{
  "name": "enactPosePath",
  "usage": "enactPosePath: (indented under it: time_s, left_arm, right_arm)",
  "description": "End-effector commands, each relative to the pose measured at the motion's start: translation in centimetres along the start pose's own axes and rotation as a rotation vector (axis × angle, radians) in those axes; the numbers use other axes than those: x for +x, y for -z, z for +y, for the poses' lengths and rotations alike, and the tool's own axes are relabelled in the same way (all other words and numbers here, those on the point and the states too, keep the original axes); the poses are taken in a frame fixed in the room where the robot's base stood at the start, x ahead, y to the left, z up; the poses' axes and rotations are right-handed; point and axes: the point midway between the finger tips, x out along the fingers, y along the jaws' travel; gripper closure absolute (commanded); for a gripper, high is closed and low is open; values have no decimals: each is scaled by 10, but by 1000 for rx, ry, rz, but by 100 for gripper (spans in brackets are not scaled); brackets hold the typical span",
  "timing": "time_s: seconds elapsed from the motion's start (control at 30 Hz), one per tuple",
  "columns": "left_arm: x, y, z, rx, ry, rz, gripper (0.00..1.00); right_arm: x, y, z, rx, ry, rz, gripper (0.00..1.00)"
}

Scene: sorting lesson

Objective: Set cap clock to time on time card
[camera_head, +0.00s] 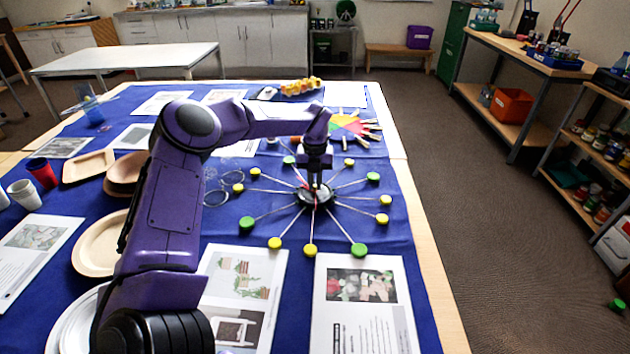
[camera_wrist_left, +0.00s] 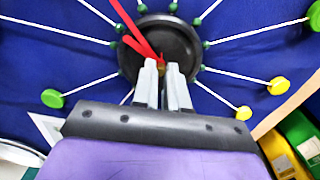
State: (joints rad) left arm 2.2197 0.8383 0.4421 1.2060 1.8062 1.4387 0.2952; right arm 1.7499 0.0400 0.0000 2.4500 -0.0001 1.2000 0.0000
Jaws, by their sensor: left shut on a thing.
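The cap clock has a round black hub (camera_wrist_left: 185,38) with white spokes that end in green and yellow caps. It lies flat on the blue cloth, and the hub (camera_head: 306,196) also shows in the head view. Red clock hands (camera_wrist_left: 128,22) lie over the hub and point toward the upper left in the left wrist view. My left gripper (camera_wrist_left: 163,72) points down over the hub. Its fingertips are shut at the base of a red hand, and they hide the grip itself. In the head view my left gripper (camera_head: 315,182) covers part of the hub. I cannot make out a time card.
Printed sheets (camera_head: 365,300) lie in front of the clock. Wooden plates (camera_head: 100,243) and cups (camera_head: 42,172) stand at the left. Glasses (camera_head: 222,187) lie just left of the clock. A coloured wheel with clothespins (camera_head: 350,126) lies behind it. The table's right edge is close.

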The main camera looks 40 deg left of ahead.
Motion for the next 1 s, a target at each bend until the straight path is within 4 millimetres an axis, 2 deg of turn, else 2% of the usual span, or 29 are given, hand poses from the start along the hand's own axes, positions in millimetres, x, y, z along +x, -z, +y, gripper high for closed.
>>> enactPosePath:
  time_s: [0.73, 0.77, 0.8, 0.83, 1.0]
  left_arm:
    - [-1, 0, 0, -1, 1, -1, 100]
    - [-1, 0, 0, -1, 1, -1, 81]
    - [-1, 0, 0, -1, 1, -1, 68]
    - [-1, 0, 0, -1, 1, -1, 61]
    - [0, 0, 0, -1, 0, -1, 61]
  right_arm:
    - [0, 0, 0, 0, 0, 0, 57]
    - [0, 0, 0, 0, 0, 0, 57]
    - [0, 0, 0, 0, 0, 0, 57]
    - [0, 0, 0, 0, 0, 0, 57]
    - [0, 0, 0, 0, 0, 0, 57]
